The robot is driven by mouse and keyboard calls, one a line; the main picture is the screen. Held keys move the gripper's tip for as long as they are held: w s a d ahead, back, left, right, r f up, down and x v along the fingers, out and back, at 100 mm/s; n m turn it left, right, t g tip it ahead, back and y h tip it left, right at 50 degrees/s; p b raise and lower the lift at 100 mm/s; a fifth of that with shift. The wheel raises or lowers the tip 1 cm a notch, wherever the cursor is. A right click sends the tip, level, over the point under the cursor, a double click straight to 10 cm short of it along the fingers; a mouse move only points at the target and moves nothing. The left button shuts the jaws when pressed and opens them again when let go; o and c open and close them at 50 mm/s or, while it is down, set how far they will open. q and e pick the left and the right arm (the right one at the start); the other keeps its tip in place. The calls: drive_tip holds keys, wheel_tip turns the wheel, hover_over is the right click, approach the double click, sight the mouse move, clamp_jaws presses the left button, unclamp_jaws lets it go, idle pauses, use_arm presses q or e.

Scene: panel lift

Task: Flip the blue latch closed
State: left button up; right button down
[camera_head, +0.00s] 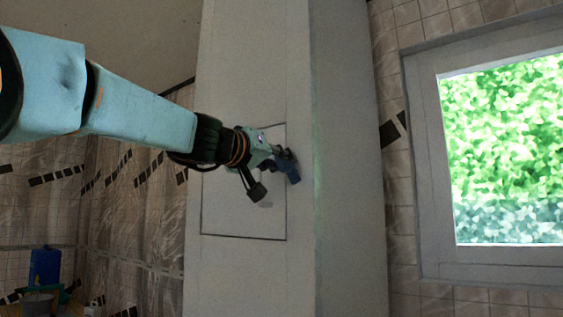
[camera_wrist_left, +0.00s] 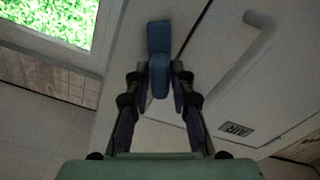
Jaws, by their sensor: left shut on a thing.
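The blue latch (camera_head: 292,173) sits at the right edge of a square panel (camera_head: 240,222) on a pale column. My left gripper (camera_head: 272,172) reaches it from the left in the head view and partly covers it. In the left wrist view the blue latch (camera_wrist_left: 159,40) stands at the top middle, and its rounded near part lies between the two fingers of my left gripper (camera_wrist_left: 160,85). The fingers are shut on it. The panel also shows in the wrist view (camera_wrist_left: 215,75), with a pale handle (camera_wrist_left: 235,65) and a small dark label. My right gripper is in neither view.
The pale column (camera_head: 345,200) rises through the middle of the head view. A window (camera_head: 430,150) is in the tiled wall at the right. A blue container (camera_head: 45,266) and other small items stand at the lower left.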

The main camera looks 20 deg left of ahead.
sight(283, 182)
use_arm(q)
drive_tip(key=shift+f, duration=0.2)
clamp_jaws()
drive_tip(key=n, duration=0.2)
drive_tip(key=b, duration=0.1)
drive_tip(key=shift+w+a+f+n, duration=0.2)
drive_tip(key=shift+a+f+n, duration=0.15)
drive_tip(key=shift+n, duration=0.05)
drive_tip(key=n, duration=0.2)
drive_tip(key=f+n+b, duration=0.1)
drive_tip(key=n, duration=0.1)
drive_tip(key=a+f+n, duration=0.1)
drive_tip(key=n, duration=0.1)
drive_tip(key=shift+w+n+b, duration=0.2)
drive_tip(key=shift+n+b, duration=0.1)
drive_tip(key=shift+n, duration=0.1)
drive_tip(key=shift+a+f+n, duration=0.1)
drive_tip(key=shift+f+n, duration=0.15)
drive_tip(key=shift+n, duration=0.45)
drive_tip(key=shift+a+f+n, duration=0.1)
drive_tip(key=shift+f+n, duration=0.1)
drive_tip(key=shift+n, duration=0.5)
drive_tip(key=shift+d, duration=0.1)
